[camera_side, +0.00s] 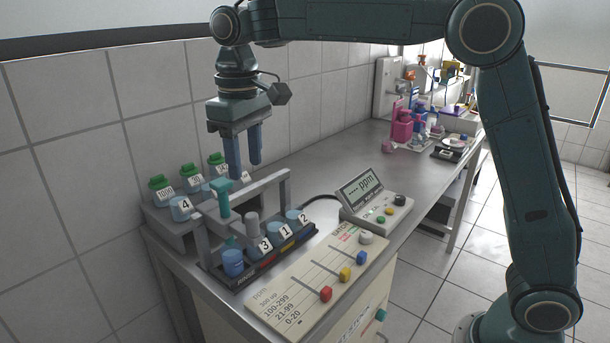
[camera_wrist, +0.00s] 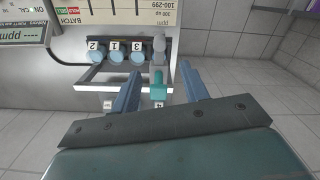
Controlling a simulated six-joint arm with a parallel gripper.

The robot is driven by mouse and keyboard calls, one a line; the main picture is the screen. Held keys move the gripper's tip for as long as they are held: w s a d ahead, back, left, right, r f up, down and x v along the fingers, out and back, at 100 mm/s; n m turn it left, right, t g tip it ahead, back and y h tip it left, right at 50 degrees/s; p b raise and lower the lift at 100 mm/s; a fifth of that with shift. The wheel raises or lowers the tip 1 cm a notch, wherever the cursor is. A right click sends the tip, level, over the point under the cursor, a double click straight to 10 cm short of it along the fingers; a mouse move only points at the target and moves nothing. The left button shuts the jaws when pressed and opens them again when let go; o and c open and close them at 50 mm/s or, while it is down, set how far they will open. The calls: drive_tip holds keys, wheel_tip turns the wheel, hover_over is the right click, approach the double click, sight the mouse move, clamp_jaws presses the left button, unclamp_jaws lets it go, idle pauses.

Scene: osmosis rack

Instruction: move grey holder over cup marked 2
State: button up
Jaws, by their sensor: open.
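The cup marked 2 (camera_side: 294,217) sits at the right end of the row, past the cup marked 1 (camera_side: 282,231). In the wrist view the cup marked 2 (camera_wrist: 95,57) is the leftmost. My gripper (camera_side: 245,170) is open and empty, pointing down above the rack, higher than the grey holder. The wrist view shows a teal holder (camera_wrist: 158,88) between the lines of my fingers, apart from them.
The teal holder (camera_side: 222,196) is at the grey rail frame (camera_side: 263,190) over the rack. A blue cup (camera_side: 232,263) stands at the rack's left end. Green-capped bottles (camera_side: 160,187) and the cup marked 4 (camera_side: 181,208) stand behind. A ppm meter (camera_side: 370,203) and slider panel (camera_side: 320,280) lie nearby.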

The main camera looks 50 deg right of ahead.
sight(251, 215)
wheel_tip(251, 215, down, 12)
drive_tip(key=shift+f, duration=0.25)
idle(0.4)
clamp_jaws()
